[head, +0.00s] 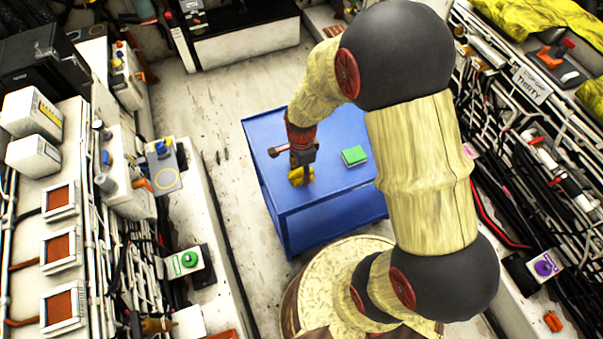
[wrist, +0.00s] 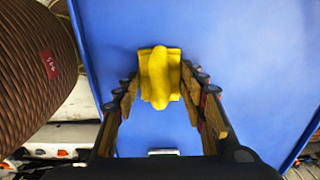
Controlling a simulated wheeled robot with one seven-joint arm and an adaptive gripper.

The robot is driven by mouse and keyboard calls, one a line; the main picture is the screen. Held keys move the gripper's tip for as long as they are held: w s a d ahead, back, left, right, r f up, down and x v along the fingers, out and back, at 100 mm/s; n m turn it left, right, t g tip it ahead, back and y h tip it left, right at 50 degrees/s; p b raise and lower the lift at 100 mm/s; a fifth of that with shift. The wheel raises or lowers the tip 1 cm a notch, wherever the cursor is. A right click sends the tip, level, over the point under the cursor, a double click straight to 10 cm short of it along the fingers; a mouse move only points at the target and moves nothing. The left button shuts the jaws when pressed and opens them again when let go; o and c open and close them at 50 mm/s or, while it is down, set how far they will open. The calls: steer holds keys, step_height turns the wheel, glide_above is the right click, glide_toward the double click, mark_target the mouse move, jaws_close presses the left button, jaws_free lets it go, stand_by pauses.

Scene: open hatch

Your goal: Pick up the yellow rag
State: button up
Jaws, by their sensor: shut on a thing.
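The yellow rag (wrist: 160,78) is a bunched, folded piece between the two fingers of my gripper (wrist: 161,92) in the wrist view. My gripper is shut on it, with a finger at each side. In the head view my gripper (head: 301,168) points down over the left part of the blue table (head: 335,199), and the rag (head: 296,178) shows at its tips. I cannot tell whether the rag rests on the tabletop or is slightly above it.
A green block (head: 354,155) lies on the table to the right of my gripper. The rest of the tabletop is clear. Panels with a green knob (head: 189,259) and a purple knob (head: 544,267) stand at either side. Cables and pipes line both walls.

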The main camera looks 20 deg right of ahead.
steer(key=c, duration=0.3)
steer(key=shift+r, duration=0.15)
steer(key=shift+r, duration=0.6)
steer(key=s+d+r+p, duration=0.4)
steer(key=s+r+p, duration=0.1)
steer(key=r, duration=0.3)
steer(key=s+d+r+p, duration=0.4)
steer(key=s+r+p, duration=0.1)
steer(key=r, duration=0.4)
steer(key=shift+s+d+r, duration=0.25)
steer(key=shift+s+d, duration=0.1)
steer(key=shift+s, duration=0.15)
